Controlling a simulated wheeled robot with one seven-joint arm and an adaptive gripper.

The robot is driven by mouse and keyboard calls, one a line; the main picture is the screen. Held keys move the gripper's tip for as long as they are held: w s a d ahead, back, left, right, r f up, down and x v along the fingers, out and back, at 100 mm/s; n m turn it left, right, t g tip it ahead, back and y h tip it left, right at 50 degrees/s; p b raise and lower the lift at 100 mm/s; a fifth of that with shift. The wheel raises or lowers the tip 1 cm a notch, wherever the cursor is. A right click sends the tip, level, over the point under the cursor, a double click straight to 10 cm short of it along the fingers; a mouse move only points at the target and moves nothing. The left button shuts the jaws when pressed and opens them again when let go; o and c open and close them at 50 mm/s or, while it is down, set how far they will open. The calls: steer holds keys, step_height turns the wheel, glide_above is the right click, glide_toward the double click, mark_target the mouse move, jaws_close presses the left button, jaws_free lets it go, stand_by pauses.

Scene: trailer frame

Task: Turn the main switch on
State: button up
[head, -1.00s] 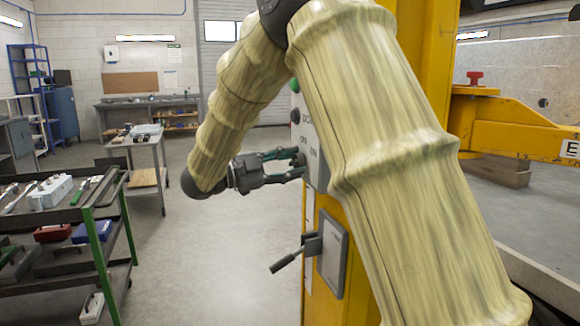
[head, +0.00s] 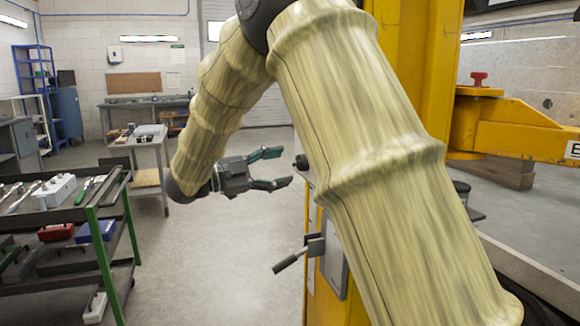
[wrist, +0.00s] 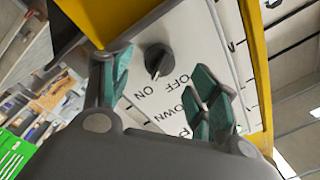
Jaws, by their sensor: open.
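The main switch is a black rotary knob (wrist: 157,61) on a pale panel (wrist: 195,35) marked OFF, ON and DOWN. In the wrist view its grip runs down the picture towards the lettering; I cannot tell surely which mark it points at. In the head view a black knob (head: 301,162) shows at the panel's edge, and my arm hides most of the panel. My gripper (head: 284,167) is open and empty, just left of the knob and apart from it. In the wrist view its green-padded fingers (wrist: 165,72) stand either side of the knob's line.
A grey lever (head: 290,260) sticks out from the yellow column (head: 316,235) below the panel. A tool cart (head: 105,265) stands at the left. A yellow beam (head: 515,130) is at the right. The floor left of the column is clear.

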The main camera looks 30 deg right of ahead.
steer(key=v, duration=0.7)
steer(key=shift+a, duration=0.4)
steer(key=shift+w, duration=0.1)
steer(key=shift+f, duration=0.1)
